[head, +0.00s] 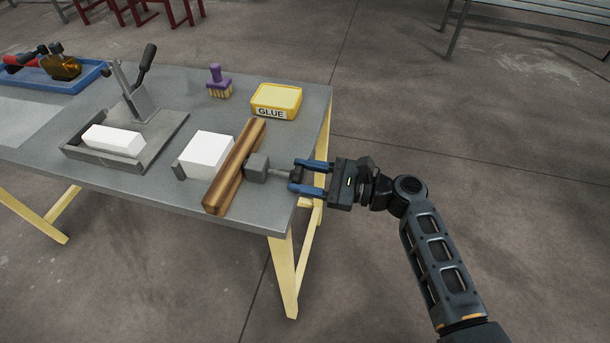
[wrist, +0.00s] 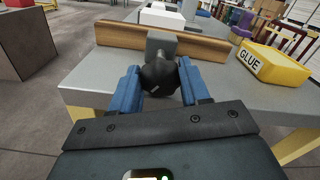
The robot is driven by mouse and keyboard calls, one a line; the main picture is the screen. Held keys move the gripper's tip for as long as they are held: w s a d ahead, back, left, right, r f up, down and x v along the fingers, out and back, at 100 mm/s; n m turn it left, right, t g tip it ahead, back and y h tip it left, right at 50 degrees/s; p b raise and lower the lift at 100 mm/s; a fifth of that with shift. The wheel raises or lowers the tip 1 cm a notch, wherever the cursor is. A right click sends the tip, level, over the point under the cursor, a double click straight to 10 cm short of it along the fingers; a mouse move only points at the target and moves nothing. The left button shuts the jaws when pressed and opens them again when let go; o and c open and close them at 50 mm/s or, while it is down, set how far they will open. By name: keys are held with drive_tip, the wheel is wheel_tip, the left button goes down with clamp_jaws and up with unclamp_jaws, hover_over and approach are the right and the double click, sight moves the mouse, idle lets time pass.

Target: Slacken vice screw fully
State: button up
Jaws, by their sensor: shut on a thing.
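The vice sits at the right end of the workbench, with a long wooden jaw bar (head: 236,165) and a grey metal block (head: 257,168) on its right side. The vice screw (head: 280,173) runs out of this block toward my gripper (head: 298,176). In the wrist view, the screw's dark round knob (wrist: 160,77) lies between the two blue fingers of my gripper (wrist: 158,88), which are shut on it. The grey block (wrist: 160,42) and the wooden bar (wrist: 203,47) show just beyond. A white block (head: 207,152) stands to the left of the bar.
A yellow glue tub (head: 276,101) and a purple-handled brush (head: 219,82) stand behind the vice. A grey tray with a lever press (head: 139,104) and a white block (head: 113,140) is to the left. A blue tray (head: 80,79) is at the far left. The floor right of the workbench (head: 166,191) is clear.

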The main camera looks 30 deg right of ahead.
drive_tip(key=o, duration=1.1)
drive_tip(key=shift+b+v, duration=0.4)
drive_tip(key=shift+v, duration=3.5)
drive_tip(key=shift+c, duration=0.4)
